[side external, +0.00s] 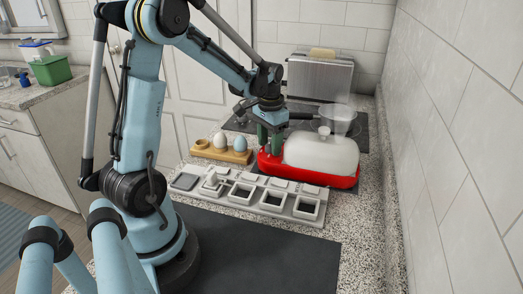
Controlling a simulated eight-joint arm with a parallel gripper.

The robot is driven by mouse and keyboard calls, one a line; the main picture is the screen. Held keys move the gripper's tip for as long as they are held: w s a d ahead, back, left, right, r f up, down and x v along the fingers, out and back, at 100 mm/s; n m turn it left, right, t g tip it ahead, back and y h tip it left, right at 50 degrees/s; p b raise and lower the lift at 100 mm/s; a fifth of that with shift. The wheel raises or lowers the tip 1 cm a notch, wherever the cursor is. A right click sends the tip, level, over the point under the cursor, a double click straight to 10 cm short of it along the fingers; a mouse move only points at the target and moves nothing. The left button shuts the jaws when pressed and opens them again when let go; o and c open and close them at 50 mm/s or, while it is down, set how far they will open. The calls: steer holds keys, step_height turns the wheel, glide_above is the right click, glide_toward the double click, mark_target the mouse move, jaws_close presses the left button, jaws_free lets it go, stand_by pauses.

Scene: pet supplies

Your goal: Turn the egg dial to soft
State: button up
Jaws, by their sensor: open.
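A red egg cooker (310,180) with a domed whitish lid (322,153) stands on the counter, right of centre. My gripper (270,148) points down at the left end of the cooker, its green fingers open at the red body there. The egg dial cannot be made out; the fingers cover the part of the cooker around them. I cannot tell whether the fingers touch anything or which setting is selected.
A wooden egg holder (246,158) with eggs sits left of the cooker. A pale rack (237,211) with square compartments lies in front. Behind are a dark hob, a metal toaster (318,78) and a clear pot (341,120). A tiled wall bounds the right.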

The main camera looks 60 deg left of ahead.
mark_target(270, 142)
steer(key=shift+r, duration=0.1)
step_height(270, 142, up, 12)
stand_by(0.6)
